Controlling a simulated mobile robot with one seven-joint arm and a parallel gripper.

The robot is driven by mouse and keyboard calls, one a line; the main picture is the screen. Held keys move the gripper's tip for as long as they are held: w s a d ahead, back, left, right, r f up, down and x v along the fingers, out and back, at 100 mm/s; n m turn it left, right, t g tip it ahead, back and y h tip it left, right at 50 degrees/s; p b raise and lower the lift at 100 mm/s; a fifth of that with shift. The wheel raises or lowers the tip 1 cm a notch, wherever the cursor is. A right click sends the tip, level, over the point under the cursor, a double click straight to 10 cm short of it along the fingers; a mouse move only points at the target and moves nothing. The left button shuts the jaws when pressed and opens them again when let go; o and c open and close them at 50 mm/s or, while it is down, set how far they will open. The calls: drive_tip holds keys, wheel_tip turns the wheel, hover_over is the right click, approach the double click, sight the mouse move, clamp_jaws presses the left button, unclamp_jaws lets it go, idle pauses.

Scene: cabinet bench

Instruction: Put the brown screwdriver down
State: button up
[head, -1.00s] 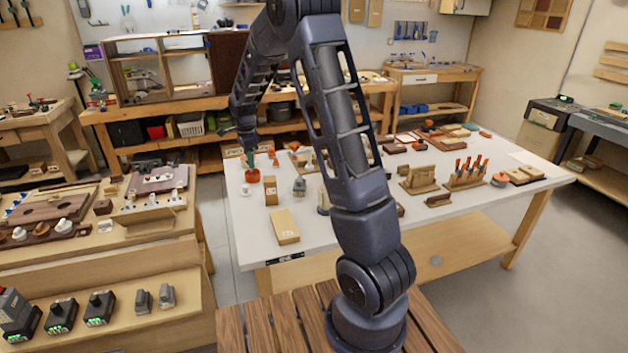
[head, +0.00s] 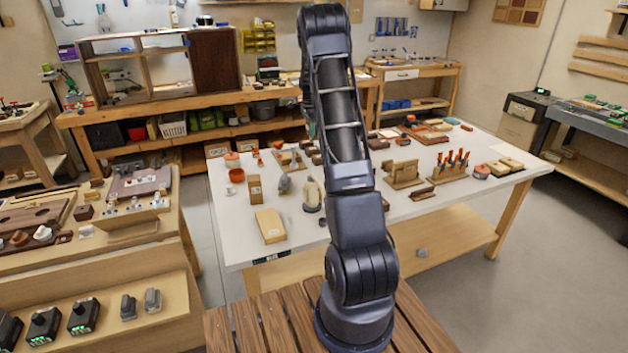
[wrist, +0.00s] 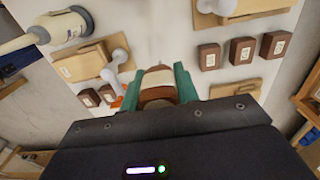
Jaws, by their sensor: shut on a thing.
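My gripper (wrist: 159,88) shows in the wrist view with its two green fingers shut on the brown screwdriver (wrist: 158,78). Only a brown, rounded end with a pale band shows between the fingers; the rest of the screwdriver is hidden. Below it in the wrist view is the white tabletop with wooden pieces on it. I cannot tell whether the screwdriver touches the table. The white table (head: 235,236) stands in front of me.
A rack of orange-handled tools (head: 455,167) and a wooden stand (head: 404,175) are on the table's right. A flat box (head: 270,226), an upright box (head: 255,190) and a pale bottle (head: 312,194) are on its left. Small labelled brown blocks (wrist: 242,51) lie near the gripper.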

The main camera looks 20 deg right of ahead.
drive_tip(key=shift+d, duration=0.65)
drive_tip(key=f, duration=2)
drive_tip(key=shift+d, duration=0.25)
drive_tip(key=shift+f, duration=0.1)
drive_tip(key=o, duration=1)
